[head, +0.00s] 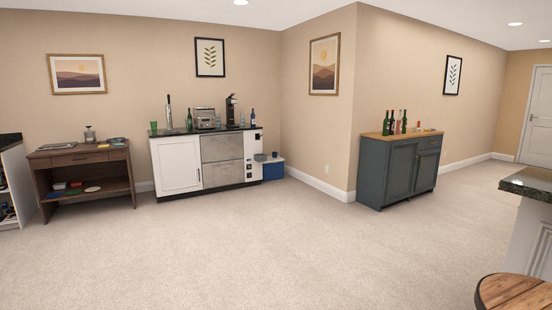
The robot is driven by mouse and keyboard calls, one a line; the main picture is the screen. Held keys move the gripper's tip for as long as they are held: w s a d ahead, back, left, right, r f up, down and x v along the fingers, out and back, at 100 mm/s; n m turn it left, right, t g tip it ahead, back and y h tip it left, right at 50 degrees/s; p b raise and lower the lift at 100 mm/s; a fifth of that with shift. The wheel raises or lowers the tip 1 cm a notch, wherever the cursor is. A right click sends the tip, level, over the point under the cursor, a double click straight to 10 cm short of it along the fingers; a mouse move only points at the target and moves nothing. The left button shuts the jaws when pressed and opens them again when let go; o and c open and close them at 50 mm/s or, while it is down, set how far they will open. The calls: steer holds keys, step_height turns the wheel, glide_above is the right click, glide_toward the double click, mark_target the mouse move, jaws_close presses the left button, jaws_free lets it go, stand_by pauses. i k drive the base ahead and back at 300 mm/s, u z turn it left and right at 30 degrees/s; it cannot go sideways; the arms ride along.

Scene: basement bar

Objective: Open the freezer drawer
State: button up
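A white bar cabinet with a black top (180,132) stands against the back wall, left of the room's inner corner. In its middle are two stacked steel-grey drawer fronts, an upper one (221,148) and a lower one (222,174). Both look shut, flush with the cabinet front. No label shows which one is the freezer drawer. A white door (176,165) is to their left and a narrow white panel with dark openings (253,156) to their right. My gripper is not in view.
The carpet (230,245) in front of the cabinet is clear. A brown wooden desk (85,180) stands left, a blue cooler (273,170) right of the cabinet. A dark grey cabinet (398,172) is further right. A round wooden top (515,292) and counter (530,183) are at near right.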

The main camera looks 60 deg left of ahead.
mark_target(226, 172)
steer(key=u, duration=2.35)
steer(key=i, duration=8)
